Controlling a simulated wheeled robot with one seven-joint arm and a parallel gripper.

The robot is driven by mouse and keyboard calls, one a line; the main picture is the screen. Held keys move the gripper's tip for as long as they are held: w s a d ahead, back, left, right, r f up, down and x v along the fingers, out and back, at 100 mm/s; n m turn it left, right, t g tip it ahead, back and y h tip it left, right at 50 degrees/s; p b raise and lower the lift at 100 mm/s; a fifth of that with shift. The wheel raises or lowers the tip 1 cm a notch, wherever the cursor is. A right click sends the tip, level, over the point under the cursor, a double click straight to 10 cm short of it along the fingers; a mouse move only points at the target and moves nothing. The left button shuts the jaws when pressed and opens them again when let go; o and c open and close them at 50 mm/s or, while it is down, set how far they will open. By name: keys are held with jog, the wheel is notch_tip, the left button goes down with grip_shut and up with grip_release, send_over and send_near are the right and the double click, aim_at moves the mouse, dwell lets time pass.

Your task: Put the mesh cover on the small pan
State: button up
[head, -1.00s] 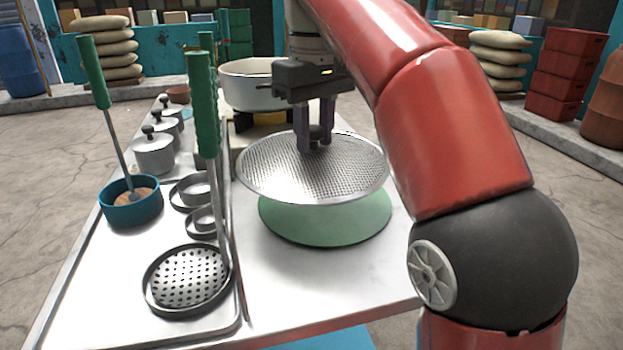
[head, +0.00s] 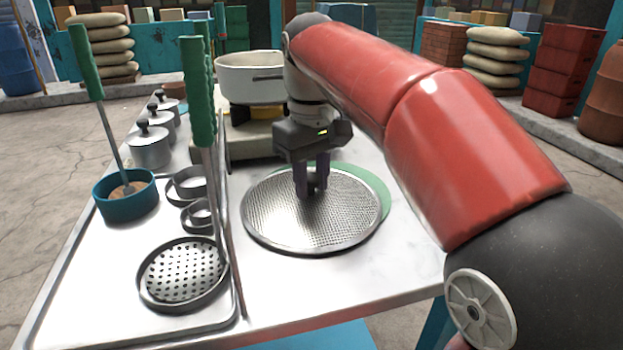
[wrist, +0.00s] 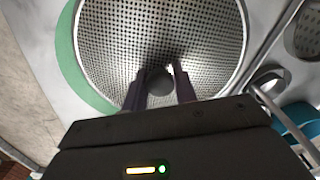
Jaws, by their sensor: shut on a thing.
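The mesh cover (head: 275,215) is a round silver mesh disc with a metal rim. My gripper (head: 311,192) is shut on the dark knob at its middle, which also shows in the wrist view between my fingers (wrist: 160,88). The cover lies level, low over a flat green round piece (head: 378,187) on the table; I cannot tell if they touch. A cream pan (head: 245,85) with a dark handle sits on the stove behind the gripper, open at the top. I cannot tell whether it is the small pan.
The tray (head: 85,290) at left holds a perforated skimmer (head: 183,273), metal rings (head: 190,184) and a teal pot (head: 126,200) with a green-handled tool. Lidded pots (head: 150,150) stand behind. Tall green handles (head: 197,95) rise left of the cover. The table's front right is clear.

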jog(key=shift+f, duration=0.15)
jog(key=o, duration=1.1)
jog(key=shift+c, duration=0.2)
